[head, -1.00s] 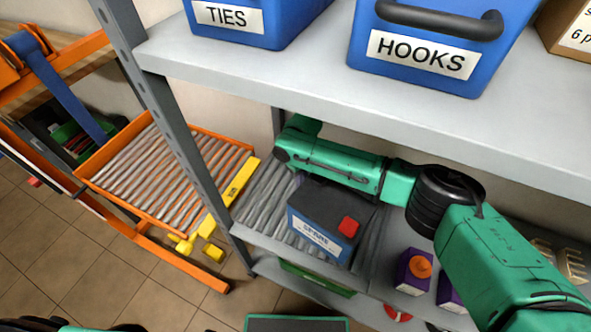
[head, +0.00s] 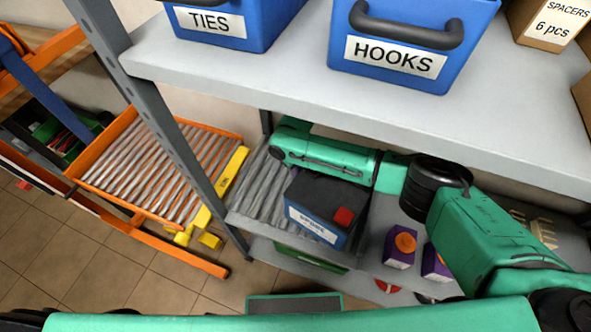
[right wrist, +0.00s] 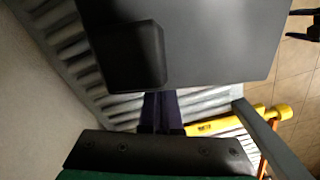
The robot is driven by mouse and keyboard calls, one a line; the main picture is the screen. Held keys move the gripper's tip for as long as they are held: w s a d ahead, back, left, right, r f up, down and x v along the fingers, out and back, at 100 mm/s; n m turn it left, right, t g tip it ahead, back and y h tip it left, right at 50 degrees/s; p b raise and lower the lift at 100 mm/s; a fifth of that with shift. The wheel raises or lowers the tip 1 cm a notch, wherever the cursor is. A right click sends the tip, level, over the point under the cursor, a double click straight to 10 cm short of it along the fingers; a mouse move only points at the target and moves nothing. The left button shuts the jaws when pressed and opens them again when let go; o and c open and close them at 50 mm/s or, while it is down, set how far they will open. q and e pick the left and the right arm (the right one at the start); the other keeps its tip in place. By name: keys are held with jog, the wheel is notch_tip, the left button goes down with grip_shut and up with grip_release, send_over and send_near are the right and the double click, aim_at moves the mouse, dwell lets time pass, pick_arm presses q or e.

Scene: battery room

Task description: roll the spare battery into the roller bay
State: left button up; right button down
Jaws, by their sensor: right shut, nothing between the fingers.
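The spare battery (head: 322,206) is a dark box with a blue band, a label reading SPARE and a red cap. It stands upright on the lower shelf. Shelf rollers (head: 262,185) show at its left. An orange-framed roller tray (head: 150,170) stands left of the shelf post. My right arm reaches over the lower shelf behind the battery; its gripper is hidden in the head view. In the right wrist view, the shut, empty gripper (right wrist: 158,112) points at a large dark box face (right wrist: 215,40), apparently the battery; contact cannot be told. My left gripper is out of view.
A yellow bar (head: 232,175) lies at the tray's edge near the grey shelf post (head: 165,115). The upper shelf (head: 300,95) carries blue bins and hangs over my right arm. Purple boxes (head: 400,247) stand right of the battery.

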notch_tip(320, 180, up, 15)
jog(key=shift+f, duration=0.2)
jog(key=shift+s, duration=0.1)
